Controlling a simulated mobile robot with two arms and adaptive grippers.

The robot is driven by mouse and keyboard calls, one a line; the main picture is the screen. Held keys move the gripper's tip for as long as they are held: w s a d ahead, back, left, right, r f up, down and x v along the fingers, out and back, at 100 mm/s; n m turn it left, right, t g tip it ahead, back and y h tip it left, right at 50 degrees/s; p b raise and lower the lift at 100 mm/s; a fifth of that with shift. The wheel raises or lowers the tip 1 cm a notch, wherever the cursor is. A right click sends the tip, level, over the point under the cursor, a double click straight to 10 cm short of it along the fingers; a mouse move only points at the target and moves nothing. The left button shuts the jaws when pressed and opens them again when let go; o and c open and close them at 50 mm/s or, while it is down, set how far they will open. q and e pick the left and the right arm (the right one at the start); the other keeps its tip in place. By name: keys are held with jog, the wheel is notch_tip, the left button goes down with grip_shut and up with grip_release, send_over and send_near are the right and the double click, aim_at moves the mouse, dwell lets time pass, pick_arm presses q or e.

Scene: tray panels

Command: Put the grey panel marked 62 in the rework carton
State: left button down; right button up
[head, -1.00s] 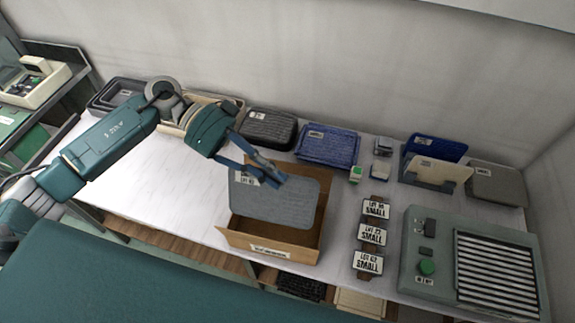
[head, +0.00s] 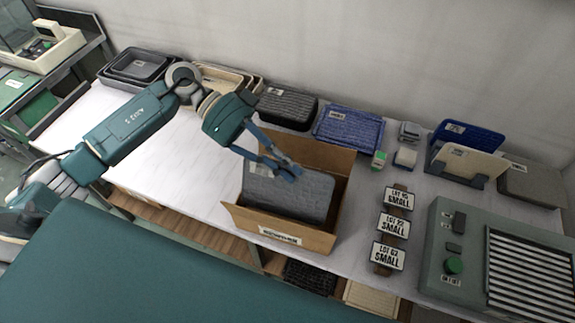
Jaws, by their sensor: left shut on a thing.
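The grey panel (head: 290,193) is in my left gripper (head: 286,170), which is shut on its upper edge. The panel is tilted, and its lower part is inside the open cardboard carton (head: 285,236), behind the front wall. A white label on the panel's upper left is partly covered by the gripper, and I cannot read its number. The carton's front bears a white label too small to read. I cannot tell whether the panel touches the carton's floor. My right gripper is not in view.
Lot signs (head: 394,228) stand right of the carton, beside a grey-green machine (head: 453,233) with a green button. Behind lie a dark panel stack (head: 287,107), a blue tray (head: 349,132) and a rack (head: 467,165) with panels. The white table left of the carton is clear.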

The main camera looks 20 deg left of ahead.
pick_arm(q)
notch_tip(320, 180, down, 10)
jog(key=b, duration=0.5)
jog(key=shift+b, duration=0.3)
notch_tip(320, 180, down, 4)
jog(key=shift+b, duration=0.75)
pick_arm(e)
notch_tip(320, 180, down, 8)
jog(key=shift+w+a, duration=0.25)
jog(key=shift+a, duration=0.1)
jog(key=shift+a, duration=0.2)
pick_arm(q)
jog(key=shift+f, duration=0.65)
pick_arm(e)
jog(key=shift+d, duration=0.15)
pick_arm(q)
jog(key=c, duration=1.7)
grip_release()
